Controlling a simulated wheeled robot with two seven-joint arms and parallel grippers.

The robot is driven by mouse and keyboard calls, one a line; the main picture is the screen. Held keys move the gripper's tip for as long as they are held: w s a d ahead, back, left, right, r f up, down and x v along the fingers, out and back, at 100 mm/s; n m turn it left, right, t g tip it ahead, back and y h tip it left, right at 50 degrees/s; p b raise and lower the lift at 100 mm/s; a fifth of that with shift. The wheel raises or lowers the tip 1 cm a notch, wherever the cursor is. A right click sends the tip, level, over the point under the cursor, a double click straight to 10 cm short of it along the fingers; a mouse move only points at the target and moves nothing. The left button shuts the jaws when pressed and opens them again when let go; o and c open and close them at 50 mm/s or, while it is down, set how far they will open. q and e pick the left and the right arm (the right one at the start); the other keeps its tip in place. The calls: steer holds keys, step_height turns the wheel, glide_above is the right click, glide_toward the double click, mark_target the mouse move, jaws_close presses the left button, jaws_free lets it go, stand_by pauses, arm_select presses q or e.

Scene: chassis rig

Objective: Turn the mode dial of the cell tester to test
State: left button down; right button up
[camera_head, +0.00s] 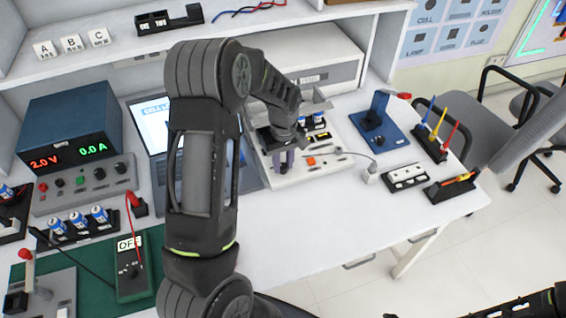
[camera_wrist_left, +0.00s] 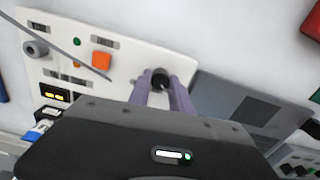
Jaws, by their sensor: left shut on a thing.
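The cell tester (camera_head: 305,176) is a white panel at the middle of the bench, in front of the grey box. It also shows in the left wrist view (camera_wrist_left: 75,30), with an orange button (camera_wrist_left: 101,62). Its mode dial (camera_wrist_left: 160,78) is a small black knob between the purple fingers of my left gripper (camera_wrist_left: 162,88). The gripper is shut on the dial. In the head view the left gripper (camera_head: 283,165) points down onto the tester and hides the dial. The dial's pointer and labels cannot be read.
A laptop (camera_head: 152,115) stands left of the tester, partly behind my left arm. A blue stand (camera_head: 380,130) and a white socket strip (camera_head: 405,178) are to the right. A power supply (camera_head: 70,120) is at far left. The bench front right of my arm is clear.

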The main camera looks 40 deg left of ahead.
arm_select(q)
steer(key=shift+m+b, duration=0.3)
steer(key=shift+m, duration=0.2)
steer(key=m+b, duration=0.1)
steer(key=m, duration=0.2)
steer(key=shift+f+b, duration=0.1)
steer(key=shift+b, duration=0.25)
steer(key=m+b, duration=0.1)
steer(key=m, duration=0.4)
steer(key=shift+m+b, duration=0.3)
steer(key=shift+b, duration=0.05)
steer(key=c, duration=1.2)
jaws_free()
steer(key=shift+o, duration=0.2)
steer(key=shift+r, duration=0.2)
